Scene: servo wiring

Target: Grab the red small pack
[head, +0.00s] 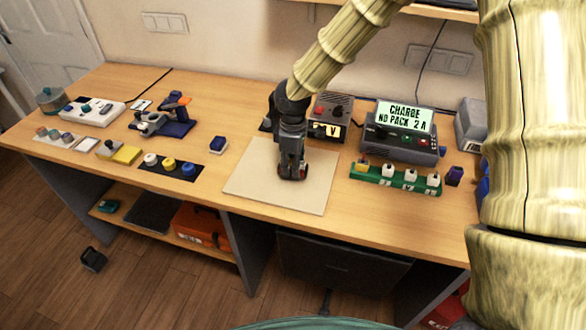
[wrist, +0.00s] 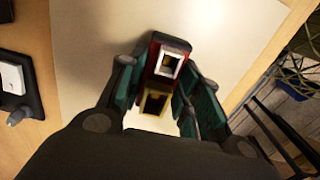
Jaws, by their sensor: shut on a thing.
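My gripper (head: 292,170) points down over the pale square mat (head: 250,185) in the middle of the bench. In the wrist view, its two fingers (wrist: 160,90) are shut on the red small pack (wrist: 153,64), which sits between the fingertips. The pack has a dark red side, a white-framed square opening on its end and a yellow part below. In the head view, only a little red shows at the fingertips, and the rest of the pack is hidden by the gripper. I cannot tell whether the pack touches the mat.
Right of the mat are a green strip with white plugs (head: 395,178), a charger with a lit display (head: 402,130) and a purple block (head: 454,176). A meter box (head: 331,112) stands behind. To the left are a blue block (head: 218,145) and a dark tray with coloured knobs (head: 171,168).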

